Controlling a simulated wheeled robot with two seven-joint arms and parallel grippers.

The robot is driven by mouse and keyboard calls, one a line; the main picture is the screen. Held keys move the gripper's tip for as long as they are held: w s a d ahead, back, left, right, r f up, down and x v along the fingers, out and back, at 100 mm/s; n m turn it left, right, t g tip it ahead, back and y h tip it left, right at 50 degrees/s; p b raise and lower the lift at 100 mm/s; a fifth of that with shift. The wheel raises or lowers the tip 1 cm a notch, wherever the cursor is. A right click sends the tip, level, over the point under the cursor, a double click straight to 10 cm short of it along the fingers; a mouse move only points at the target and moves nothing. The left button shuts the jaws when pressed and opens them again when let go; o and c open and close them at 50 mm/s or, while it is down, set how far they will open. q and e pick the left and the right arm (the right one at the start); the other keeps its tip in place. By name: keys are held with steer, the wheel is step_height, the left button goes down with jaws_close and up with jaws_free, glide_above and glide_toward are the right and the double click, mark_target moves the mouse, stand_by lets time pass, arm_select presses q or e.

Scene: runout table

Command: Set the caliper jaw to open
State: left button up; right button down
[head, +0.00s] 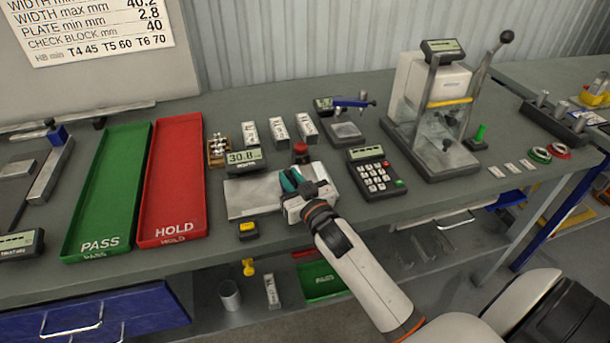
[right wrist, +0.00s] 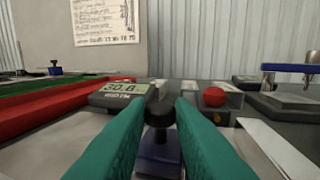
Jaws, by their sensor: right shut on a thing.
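The caliper's readout (head: 246,160) shows 30.8 above a WIDTH label, and its pale plate (head: 245,200) lies in front. The readout also shows in the right wrist view (right wrist: 122,89). My right gripper (head: 290,179), with teal fingers, is over the right part of the plate. In the right wrist view its fingers (right wrist: 160,104) are closed around the dark knob of the caliper jaw, whose blue block (right wrist: 158,157) shows below between them. The head view hides most of the jaw behind my gripper. My left gripper is not in view.
A red button (head: 300,148) stands just behind my right gripper, and a keypad unit (head: 376,175) stands to its right. Green PASS (head: 108,190) and red HOLD (head: 173,180) trays lie left. A lever press (head: 435,105) stands at the back right. A small yellow-topped block (head: 248,230) sits near the front edge.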

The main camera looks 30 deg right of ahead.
steer(key=a, duration=0.2)
steer(key=w+a, duration=0.1)
steer(key=a, duration=0.4)
steer(key=shift+w, duration=0.4)
steer(key=shift+d, duration=0.1)
steer(key=c, duration=1.5)
jaws_free()
steer(key=shift+o, duration=1.2)
steer(key=shift+w+a, duration=0.1)
steer(key=shift+a, duration=0.1)
steer(key=shift+d, duration=0.1)
